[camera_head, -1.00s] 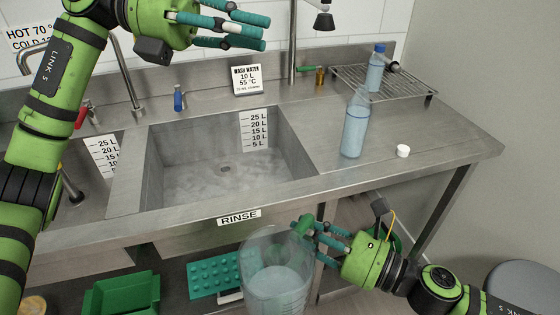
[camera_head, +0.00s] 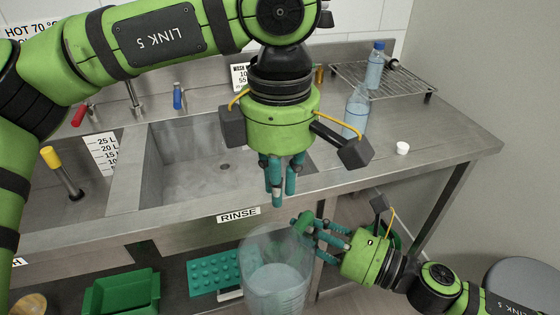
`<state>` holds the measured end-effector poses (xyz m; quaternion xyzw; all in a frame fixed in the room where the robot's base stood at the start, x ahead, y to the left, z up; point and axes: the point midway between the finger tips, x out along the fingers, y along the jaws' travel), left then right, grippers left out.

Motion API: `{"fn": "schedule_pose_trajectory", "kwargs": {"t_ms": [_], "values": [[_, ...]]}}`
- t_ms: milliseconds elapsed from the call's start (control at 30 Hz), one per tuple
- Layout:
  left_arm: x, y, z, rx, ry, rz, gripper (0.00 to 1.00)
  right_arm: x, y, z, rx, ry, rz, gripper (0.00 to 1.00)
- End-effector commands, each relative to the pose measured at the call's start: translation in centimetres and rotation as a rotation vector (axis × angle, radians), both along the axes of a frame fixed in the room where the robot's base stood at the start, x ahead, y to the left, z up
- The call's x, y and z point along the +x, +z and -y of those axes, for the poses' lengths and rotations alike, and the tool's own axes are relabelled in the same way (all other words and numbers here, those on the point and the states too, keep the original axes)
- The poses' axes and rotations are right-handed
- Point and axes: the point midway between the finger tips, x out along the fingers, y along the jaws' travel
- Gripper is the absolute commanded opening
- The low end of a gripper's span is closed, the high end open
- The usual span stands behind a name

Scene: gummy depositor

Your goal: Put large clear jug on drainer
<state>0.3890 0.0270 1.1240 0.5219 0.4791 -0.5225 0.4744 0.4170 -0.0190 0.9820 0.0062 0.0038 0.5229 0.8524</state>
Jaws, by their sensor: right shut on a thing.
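The large clear jug (camera_head: 277,275) is in front of the sink counter, below the RINSE label, with what looks like clear liquid in it. My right gripper (camera_head: 312,229) is shut on the jug at its upper right side. My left gripper (camera_head: 277,190) points down above the counter's front edge, over the jug and apart from it. Its fingers look close together, but I cannot tell whether they are shut. The drainer (camera_head: 385,83) is a wire rack at the back right of the counter. A bottle with a blue cap (camera_head: 375,66) stands on it.
A clear bottle (camera_head: 356,113) and a white cap (camera_head: 402,148) are on the right counter. The rinse basin (camera_head: 180,165) is left of them. A green tray (camera_head: 120,293) and a teal mould (camera_head: 215,272) lie below. My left arm hides part of the back.

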Motion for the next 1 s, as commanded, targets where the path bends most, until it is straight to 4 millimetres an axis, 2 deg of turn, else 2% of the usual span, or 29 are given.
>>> {"fn": "schedule_pose_trajectory", "kwargs": {"t_ms": [200, 400, 600, 867, 933, 1000], "values": [[0.0, -4.4, -0.1, -0.001, 0.001, -0.003, 0.17, 0.0, 0.1, 0.0, 0.003, 0.001, 0.0, 0.0], [-0.1, -7.2, 0.0, -0.002, 0.001, -0.003, 0.17, 0.0, 0.2, 0.0, 0.003, 0.001, 0.0, 0.0], [-0.1, -8.4, 0.0, -0.004, 0.001, -0.002, 0.17, 0.0, 0.2, 0.0, 0.003, 0.001, 0.0, 0.0], [-0.1, -8.6, 0.0, -0.004, 0.001, -0.001, 0.17, 0.0, 0.1, 0.0, 0.003, 0.001, 0.0, 0.0], [-0.1, -8.6, 0.0, -0.004, 0.001, -0.001, 0.0, 0.0, 0.1, 0.0, 0.002, 0.001, 0.0, 0.0], [0.0, -8.6, 0.0, -0.004, 0.001, -0.001, 0.0, 0.0, 0.1, 0.0, 0.002, 0.001, 0.0, 0.0]]}}
